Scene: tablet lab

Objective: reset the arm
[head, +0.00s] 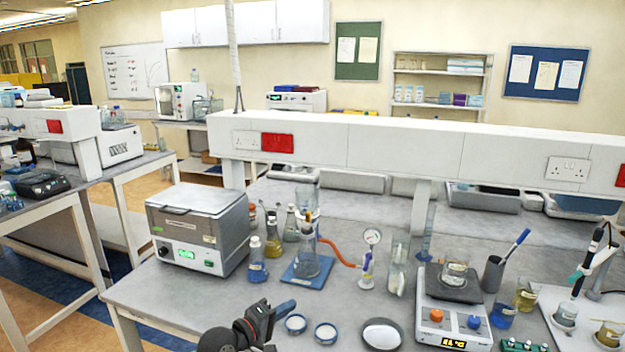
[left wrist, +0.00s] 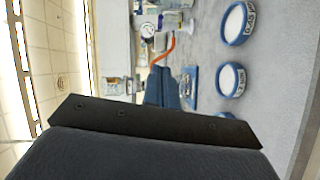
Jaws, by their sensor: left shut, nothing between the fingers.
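My left gripper (head: 286,306) comes in at the bottom of the head view, over the front edge of the bench. Its dark blue fingers are shut with nothing between them. In the left wrist view the shut fingers (left wrist: 160,80) point away from the camera, and the dark gripper body hides the lower part of that picture. Two blue-rimmed dishes (head: 296,323) lie on the bench close to the right of the gripper. My right gripper does not show.
A water bath box (head: 198,230) stands at the bench's left. A flask on a blue stand (head: 307,269) with an orange tube is behind the gripper. A hotplate (head: 453,310) carries a beaker at the right. A white dish (head: 381,334) lies in front. A shelf unit (head: 320,140) spans the back.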

